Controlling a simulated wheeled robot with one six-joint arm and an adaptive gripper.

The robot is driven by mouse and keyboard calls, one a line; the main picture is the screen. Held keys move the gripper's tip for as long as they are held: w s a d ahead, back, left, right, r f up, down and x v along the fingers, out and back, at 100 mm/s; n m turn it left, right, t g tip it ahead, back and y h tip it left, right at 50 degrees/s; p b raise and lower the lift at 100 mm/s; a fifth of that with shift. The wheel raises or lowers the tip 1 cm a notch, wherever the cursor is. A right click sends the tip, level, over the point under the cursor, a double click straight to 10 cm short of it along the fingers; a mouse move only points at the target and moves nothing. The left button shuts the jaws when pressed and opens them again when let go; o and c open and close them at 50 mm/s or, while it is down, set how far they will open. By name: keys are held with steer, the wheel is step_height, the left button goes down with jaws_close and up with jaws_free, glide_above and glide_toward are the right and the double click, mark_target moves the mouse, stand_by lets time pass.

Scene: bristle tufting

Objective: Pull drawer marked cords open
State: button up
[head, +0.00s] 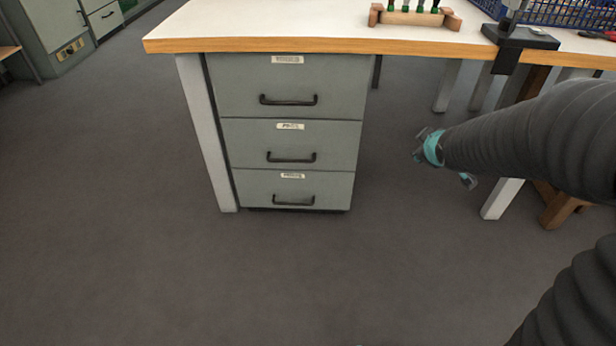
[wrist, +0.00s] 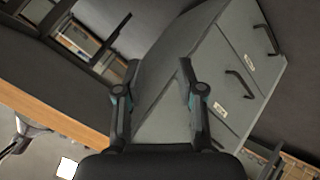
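A grey cabinet under the workbench has three closed drawers, each with a black bar handle and a small pale label. In the head view they are the top drawer (head: 289,82), middle drawer (head: 335,140) and bottom drawer (head: 322,190). The label letters are too small and blurred to tell which one says cords. My gripper (head: 445,165) is in front of the bench, right of the cabinet and apart from it. In the wrist view my gripper (wrist: 160,68) has its fingers spread with nothing between them; the cabinet's side and tilted handles (wrist: 240,86) show beyond, to the right.
The workbench top (head: 230,25) overhangs the cabinet, with a wooden rack (head: 412,18) of green-handled tools and a black clamp (head: 520,38) on it. A wooden stool-like leg (head: 562,210) stands at the right. Floor in front of the drawers is clear.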

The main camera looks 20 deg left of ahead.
steer(key=w+a+f+n+y+b, duration=0.1)
steer(key=w+a+f+n+y, duration=0.1)
steer(key=w+a+f+n, duration=0.45)
steer(key=n+g+y+b, duration=0.2)
steer(key=n+y+b, duration=0.2)
steer(key=n+y, duration=0.65)
glide_toward(294, 204)
steer(key=x, duration=0.5)
steer(key=b+x, duration=0.1)
steer(key=x, duration=0.4)
steer(key=shift+w+f, duration=0.2)
steer(key=shift+f, duration=0.05)
jaws_close()
